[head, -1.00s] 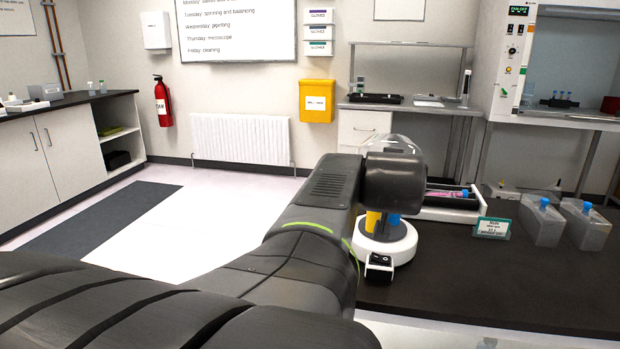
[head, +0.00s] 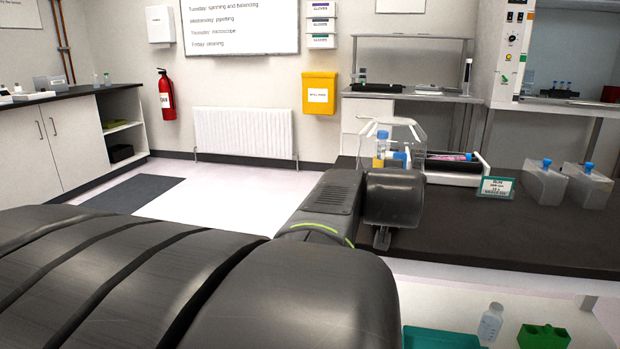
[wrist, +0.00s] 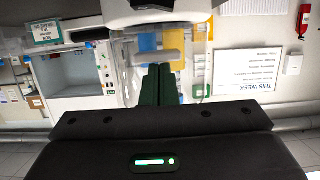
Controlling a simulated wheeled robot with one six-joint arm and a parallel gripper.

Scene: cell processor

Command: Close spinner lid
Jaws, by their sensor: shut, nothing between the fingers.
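The spinner's clear lid (head: 408,128) stands raised behind my arm in the head view. A blue-capped tube (head: 382,143) shows beside it, and another blue cap and some yellow show lower down. My arm hides the spinner's base in that view. In the wrist view, which is upside down, the spinner's white base (wrist: 185,10) with its dark display sits at the top edge. My gripper (wrist: 157,68) has its two dark green fingers together with nothing between them. The fingertips point toward the spinner and look apart from it; the exact gap is unclear.
Right of the spinner are a tray with a pink tube (head: 455,157), a small sign (head: 496,187) and two clear blue-capped containers (head: 545,185). The dark bench (head: 490,230) is clear in front. A green tray (head: 440,337), bottle and green block lie lower down.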

